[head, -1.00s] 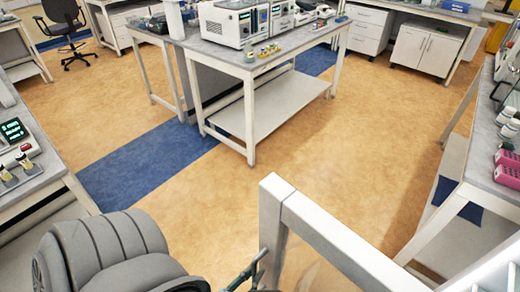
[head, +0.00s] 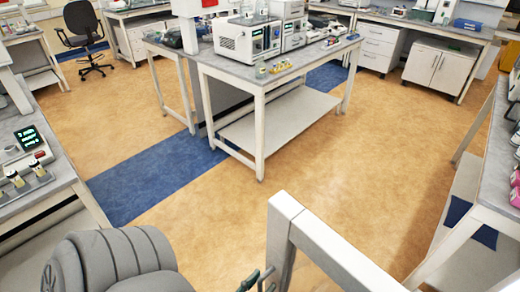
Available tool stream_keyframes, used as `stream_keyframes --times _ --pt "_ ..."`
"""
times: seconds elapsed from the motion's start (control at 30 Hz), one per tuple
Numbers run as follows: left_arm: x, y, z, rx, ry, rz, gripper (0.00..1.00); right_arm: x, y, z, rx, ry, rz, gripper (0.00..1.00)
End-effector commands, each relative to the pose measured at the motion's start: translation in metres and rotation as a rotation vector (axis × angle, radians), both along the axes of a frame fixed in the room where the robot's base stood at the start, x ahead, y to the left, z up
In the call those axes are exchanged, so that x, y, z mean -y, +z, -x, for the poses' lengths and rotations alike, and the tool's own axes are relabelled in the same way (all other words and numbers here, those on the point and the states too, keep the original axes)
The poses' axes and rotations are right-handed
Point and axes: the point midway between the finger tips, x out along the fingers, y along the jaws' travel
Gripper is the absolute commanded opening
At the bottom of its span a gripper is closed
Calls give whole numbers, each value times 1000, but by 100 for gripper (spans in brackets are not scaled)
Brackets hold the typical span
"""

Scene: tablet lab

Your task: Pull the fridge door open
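No fridge and no fridge door can be made out in the head view. My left gripper (head: 258,280) shows only as a small dark piece at the bottom edge, just left of a white frame (head: 284,212). Most of it is cut off by the picture edge, so I cannot tell whether it is open or shut, or whether it touches the frame. My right gripper is not in view.
A white-legged bench (head: 262,88) with instruments stands at the back centre. Benches line the left (head: 60,183) and right (head: 490,190). Tan floor (head: 330,150) in the middle is clear.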

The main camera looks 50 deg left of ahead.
Motion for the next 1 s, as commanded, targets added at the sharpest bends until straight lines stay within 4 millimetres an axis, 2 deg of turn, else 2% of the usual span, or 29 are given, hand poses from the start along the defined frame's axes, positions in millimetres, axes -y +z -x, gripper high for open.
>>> stream_keyframes --times 0.1,0.2,0.3,1.0 --pt "0 30 1 1 1 1 32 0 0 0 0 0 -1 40" --pt "0 51 1 1 0 0 32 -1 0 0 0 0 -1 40" --pt "0 63 0 -1 0 0 32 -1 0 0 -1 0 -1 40" --pt "0 66 0 -1 1 0 32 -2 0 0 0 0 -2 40"
